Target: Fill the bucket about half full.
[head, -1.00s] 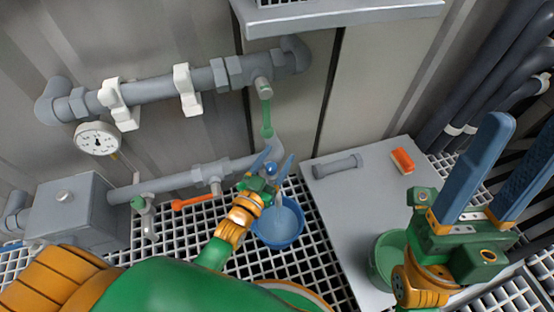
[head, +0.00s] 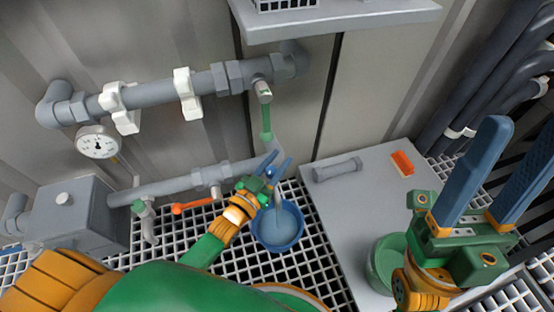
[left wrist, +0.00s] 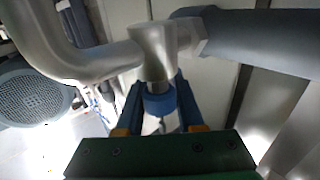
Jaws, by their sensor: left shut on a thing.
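The blue bucket (head: 262,238) stands on the floor grating with pale water (head: 281,232) in it; its exact level is hard to judge. A thin pale stream (head: 279,208) falls into it from near my left gripper (head: 277,166). That gripper is shut on a blue knob (head: 269,172) above the bucket. In the left wrist view the fingers flank the blue knob (left wrist: 159,103) under a metal tap body (left wrist: 154,45). My right gripper (head: 520,150) is open and empty at the right, above the grey platform.
A green-handled tap (head: 266,120) hangs above. An orange lever (head: 193,206) and a pressure gauge (head: 98,142) are on the left pipework. The grey platform (head: 345,215) holds a green bucket (head: 380,265), a grey cylinder (head: 337,169) and an orange block (head: 402,163). A shelf (head: 340,18) overhangs.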

